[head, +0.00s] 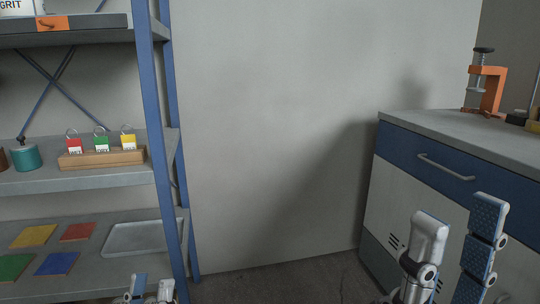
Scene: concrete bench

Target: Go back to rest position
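My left gripper (151,287) shows only at its fingertips, at the bottom edge in front of the shelf. The tips look apart, with nothing seen between them; the rest is cut off. My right gripper (458,222) is at the lower right, in front of the cabinet. Its two fingers point up and stand well apart, with nothing between them. Neither gripper is seen holding anything.
A blue-framed shelf (158,150) stands at left, with three padlocks in a wooden block (103,158), coloured squares (55,264) and a grey tray (137,238). A cabinet (400,190) at right bears an orange clamp (491,90). The floor between is clear.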

